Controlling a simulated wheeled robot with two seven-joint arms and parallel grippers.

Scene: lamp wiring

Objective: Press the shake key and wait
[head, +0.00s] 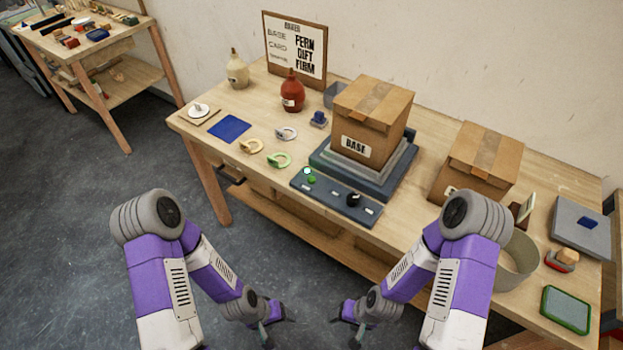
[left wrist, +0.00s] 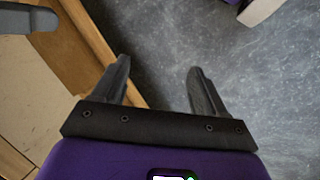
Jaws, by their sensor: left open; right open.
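A dark control panel (head: 335,195) lies at the front edge of the workbench. It has a green key (head: 311,179) at its left end, a bright greenish-white light (head: 307,171) just behind that key, and a black knob (head: 353,199) to the right. Behind the panel, a cardboard box labelled BASE (head: 370,120) stands on a grey-blue platform (head: 326,156). My left gripper (head: 277,331) is low in front of the bench, apart from the panel; in the left wrist view its fingers (left wrist: 158,72) are spread and empty over the floor. My right gripper (head: 346,331) is beside it, also away from the panel.
A second carton (head: 478,160), a round bin (head: 517,262) and a green-rimmed tray (head: 566,309) occupy the bench's right side. Bottles, rings and a blue mat (head: 229,129) are on the left. A sign board (head: 295,48) stands behind. Another table (head: 85,45) is far left.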

